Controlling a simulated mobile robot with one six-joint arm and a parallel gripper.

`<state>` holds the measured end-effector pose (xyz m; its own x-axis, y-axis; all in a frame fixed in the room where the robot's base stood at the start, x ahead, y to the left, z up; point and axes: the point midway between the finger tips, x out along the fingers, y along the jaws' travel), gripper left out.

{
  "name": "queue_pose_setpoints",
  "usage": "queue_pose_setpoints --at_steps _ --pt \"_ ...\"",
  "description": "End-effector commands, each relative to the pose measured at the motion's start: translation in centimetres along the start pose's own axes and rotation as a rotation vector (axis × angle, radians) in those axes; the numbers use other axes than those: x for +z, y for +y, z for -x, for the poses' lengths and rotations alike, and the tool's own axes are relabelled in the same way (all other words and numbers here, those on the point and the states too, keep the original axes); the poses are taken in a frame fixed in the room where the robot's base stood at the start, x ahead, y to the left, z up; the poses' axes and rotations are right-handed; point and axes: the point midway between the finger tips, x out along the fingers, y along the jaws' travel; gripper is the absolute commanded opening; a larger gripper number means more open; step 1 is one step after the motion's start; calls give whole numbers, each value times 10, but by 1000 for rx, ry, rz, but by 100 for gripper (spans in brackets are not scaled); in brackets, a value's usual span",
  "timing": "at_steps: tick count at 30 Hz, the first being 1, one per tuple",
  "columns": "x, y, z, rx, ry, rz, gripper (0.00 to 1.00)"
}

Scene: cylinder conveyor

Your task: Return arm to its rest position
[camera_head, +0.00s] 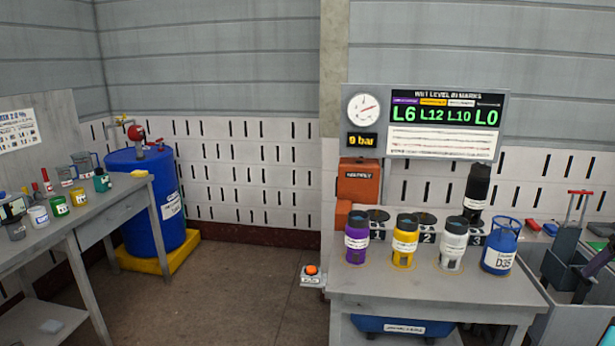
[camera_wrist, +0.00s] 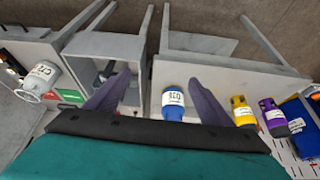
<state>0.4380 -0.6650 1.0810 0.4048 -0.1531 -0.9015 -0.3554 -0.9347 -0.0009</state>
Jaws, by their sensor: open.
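My gripper (camera_wrist: 158,82) shows in the wrist view, its two dark purple fingers spread apart with nothing held between them. A blue cylinder (camera_wrist: 172,106) stands on a grey table beyond the fingers, apart from them in the picture. There, a purple cylinder (camera_head: 357,238), a yellow cylinder (camera_head: 405,241), a grey-white cylinder (camera_head: 453,244) and a blue cylinder (camera_head: 500,248) stand upright in a row on the right table (camera_head: 420,284). Whether the gripper is at its rest position cannot be told.
A pressure gauge (camera_head: 363,109) and level board (camera_head: 447,122) stand behind the right table. A grey bin with tools is at the far right. The left table (camera_head: 95,221) holds several mugs. A blue drum (camera_head: 148,203) stands behind it. The floor between the tables is mostly clear.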

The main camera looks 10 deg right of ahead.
Motion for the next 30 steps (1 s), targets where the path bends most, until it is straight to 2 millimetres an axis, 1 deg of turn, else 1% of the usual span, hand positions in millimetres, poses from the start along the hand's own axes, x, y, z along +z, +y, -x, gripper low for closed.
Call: queue_pose_setpoints --at_steps 5,10,14,17,18,19,21,23,24,26,27,29,30 --pt "-10 -18 -14 -20 -7 24 75" --pt "-18 -40 -35 -47 -23 50 75" --pt "-24 -63 -60 -78 -42 76 75" --pt "-28 -86 -85 -108 -63 101 75" --pt "-29 -100 -99 -125 -76 115 75" --pt "-29 -110 -108 -136 -84 124 75" --pt "-28 -135 -133 -166 -109 148 75" --pt "-25 -158 -154 -191 -131 168 75" --pt "-23 -173 -167 -207 -146 182 75" --pt "-18 -195 -187 -230 -169 202 75" --pt "-13 -210 -200 -244 -185 215 75" --pt "-6 -232 -218 -265 -209 235 75" --pt "-1 -246 -230 -278 -225 249 75"
